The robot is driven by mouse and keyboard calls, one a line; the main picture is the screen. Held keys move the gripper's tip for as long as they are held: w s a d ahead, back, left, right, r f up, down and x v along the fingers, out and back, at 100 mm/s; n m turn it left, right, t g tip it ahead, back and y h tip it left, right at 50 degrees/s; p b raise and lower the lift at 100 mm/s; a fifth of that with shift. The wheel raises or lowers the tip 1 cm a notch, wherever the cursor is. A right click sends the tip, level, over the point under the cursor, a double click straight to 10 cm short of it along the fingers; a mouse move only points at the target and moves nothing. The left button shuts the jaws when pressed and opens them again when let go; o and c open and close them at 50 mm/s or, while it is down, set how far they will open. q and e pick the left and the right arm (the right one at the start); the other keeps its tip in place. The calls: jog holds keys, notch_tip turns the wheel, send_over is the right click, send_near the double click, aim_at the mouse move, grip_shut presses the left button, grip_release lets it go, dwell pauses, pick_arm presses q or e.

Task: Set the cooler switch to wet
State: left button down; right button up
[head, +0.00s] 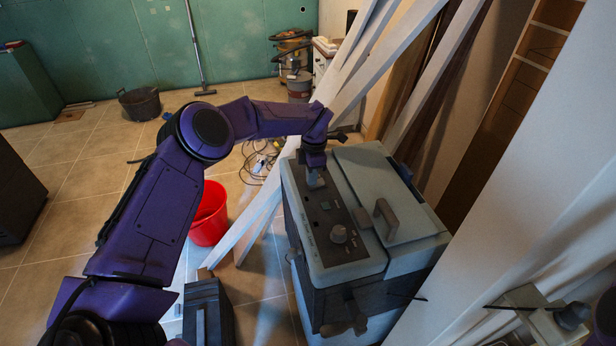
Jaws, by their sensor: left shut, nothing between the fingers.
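The cooler (400,255) is a grey box with a lid and a dark control panel (322,222) along its left top side. A round grey knob (338,234) sits toward the near end of the panel, and small buttons or switches lie farther up it. The panel's lettering is too small to read. My left gripper (315,182) is shut and points down at the far end of the panel. I cannot tell whether it touches. It hides part of that end, and no switch marked wet can be made out.
White planks (365,60) lean behind and left of the cooler. A red bucket (208,215) and loose cables (262,160) are on the tiled floor to the left. A black bin (140,103) stands farther back. A pale panel (530,180) closes off the right side.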

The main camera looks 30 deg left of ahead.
aim_at(319, 182)
pick_arm(q)
jog(key=shift+d+f, duration=0.15)
jog(key=shift+f, duration=0.1)
jog(key=shift+w+d+r, duration=0.1)
jog(key=shift+w+d, duration=0.05)
jog(key=shift+d, duration=0.1)
jog(key=shift+w+d+r, duration=0.1)
jog(key=shift+w+d, duration=0.15)
jog(key=shift+w, duration=0.15)
jog(key=shift+r, duration=0.1)
notch_tip(319, 182, up, 5)
jog(key=p, duration=0.2)
jog(key=shift+w+f+p, duration=0.15)
jog(key=shift+f+p, duration=0.05)
jog(key=shift+p, duration=0.2)
jog(key=shift+d+r+b, duration=0.15)
jog(key=shift+r+b, duration=0.35)
jog(key=shift+b, duration=0.6)
notch_tip(319, 182, up, 8)
jog(key=b, duration=0.1)
jog(key=shift+r+b, duration=0.2)
jog(key=shift+b, duration=0.1)
